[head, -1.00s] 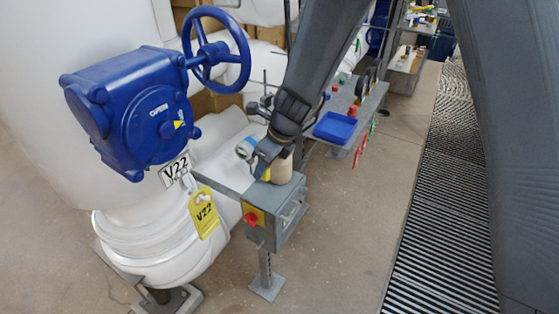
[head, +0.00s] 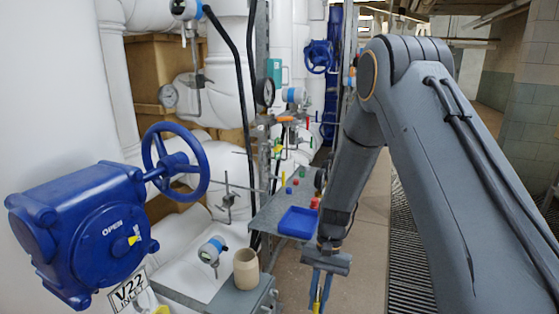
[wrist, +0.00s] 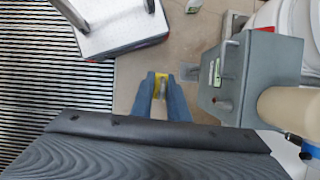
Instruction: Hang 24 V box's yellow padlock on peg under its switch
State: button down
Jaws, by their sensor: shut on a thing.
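My gripper (head: 319,288) hangs beside the right side of the grey box (head: 262,300). Its blue fingers are shut on a yellow padlock (head: 317,306), seen as a small yellow piece at the fingertips. In the wrist view the padlock (wrist: 161,78) shows yellow between the fingertips, with grey metal by it. The grey box (wrist: 262,62) is right of the fingers there, apart from them. A little red, perhaps its switch, shows at its far edge.
A beige cup (head: 246,268) stands on the box. Behind is a grey bench with a blue tray (head: 298,222). A blue valve gearbox (head: 80,230) with handwheel (head: 175,172) is at left. Open floor (head: 365,240) and grating lie right.

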jog(key=s+d+f+n+h, duration=0.2)
jog(key=d+n, duration=0.3)
jog(key=d, duration=0.4)
jog(key=w+a+r+m+t+y, duration=0.1)
jog(key=a+r+m, duration=0.4)
jog(key=a+m, duration=0.6)
jog(key=w+a+r+m+t+y, duration=0.1)
jog(key=a+r+m+t+y, duration=0.2)
jog(key=a+m, duration=0.8)
jog(key=shift+a+r+t, duration=1)
jog(key=shift+a+r, duration=0.65)
jog(key=shift+a, duration=3.95)
notch_tip(320, 180, down, 10)
jog(key=b, duration=0.4)
jog(key=shift+r, duration=0.15)
jog(key=c, duration=1.7)
grip_release()
